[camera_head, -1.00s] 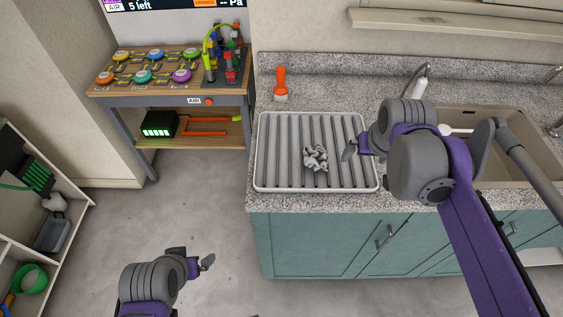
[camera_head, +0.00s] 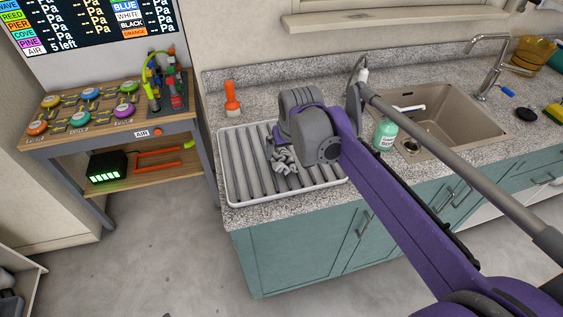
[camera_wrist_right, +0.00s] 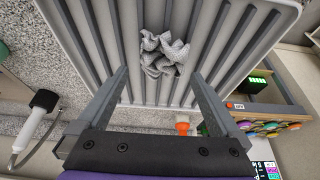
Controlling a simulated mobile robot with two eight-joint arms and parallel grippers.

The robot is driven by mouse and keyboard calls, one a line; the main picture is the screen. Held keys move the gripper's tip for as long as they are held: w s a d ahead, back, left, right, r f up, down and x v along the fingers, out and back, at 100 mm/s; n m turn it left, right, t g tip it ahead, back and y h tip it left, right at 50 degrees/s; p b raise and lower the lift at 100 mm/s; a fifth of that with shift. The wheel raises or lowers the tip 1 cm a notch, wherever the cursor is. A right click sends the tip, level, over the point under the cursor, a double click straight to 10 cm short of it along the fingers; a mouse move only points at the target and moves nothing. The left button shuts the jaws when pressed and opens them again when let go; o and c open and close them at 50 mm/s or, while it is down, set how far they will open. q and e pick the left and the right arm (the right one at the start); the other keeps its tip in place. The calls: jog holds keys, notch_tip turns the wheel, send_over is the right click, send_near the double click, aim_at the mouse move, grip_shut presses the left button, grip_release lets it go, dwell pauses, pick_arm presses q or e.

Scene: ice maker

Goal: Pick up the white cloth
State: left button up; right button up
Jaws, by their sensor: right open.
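The white cloth (camera_head: 284,161) is a small crumpled greyish-white bundle on the ribbed drying tray (camera_head: 229,185) beside the sink. My right gripper (camera_head: 273,141) is over the tray, close to the cloth, with its fingers mostly hidden by the wrist in the head view. In the right wrist view the right gripper (camera_wrist_right: 160,78) is open and empty. The cloth (camera_wrist_right: 163,54) lies just beyond its fingertips, roughly centred between them. I cannot tell the exact height of the fingers above the tray. My left gripper is out of view.
An orange-topped bottle (camera_head: 232,100) stands behind the tray. A green soap bottle (camera_head: 385,132) stands between my right arm and the sink (camera_head: 462,115). A wooden bench (camera_head: 110,125) with coloured discs is at the left. The floor in front is clear.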

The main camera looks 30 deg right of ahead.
aim_at(283, 155)
jog(key=x, duration=0.5)
jog(key=shift+w, duration=0.35)
jog(key=c, duration=1.1)
